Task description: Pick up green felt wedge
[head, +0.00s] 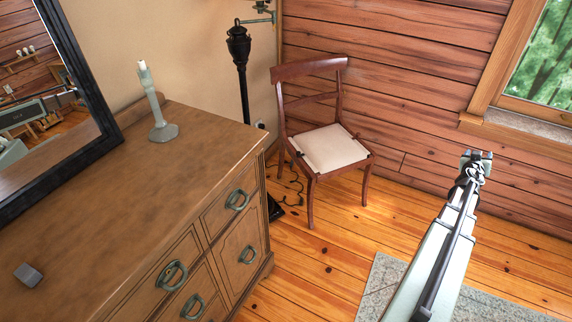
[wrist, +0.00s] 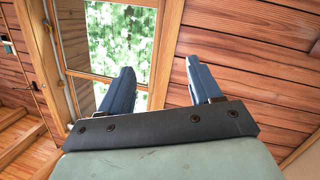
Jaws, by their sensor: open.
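I cannot make out a clearly green wedge in either view. A small grey block (head: 28,275) lies on the dresser top at the lower left in the head view; I cannot tell whether it is felt or wedge-shaped. My gripper (head: 477,154) is raised at the right of the head view, far from the dresser, in front of the wood wall. In the wrist view my gripper (wrist: 160,80) has its two fingers spread apart with nothing between them, facing the window and the plank wall.
The wooden dresser (head: 110,190) fills the left side. A grey-green candlestick (head: 161,115) stands near its back edge, beside a black-framed mirror (head: 88,85). A chair (head: 331,148) and a black lamp (head: 240,55) stand beyond it. The floor between chair and rug (head: 380,285) is clear.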

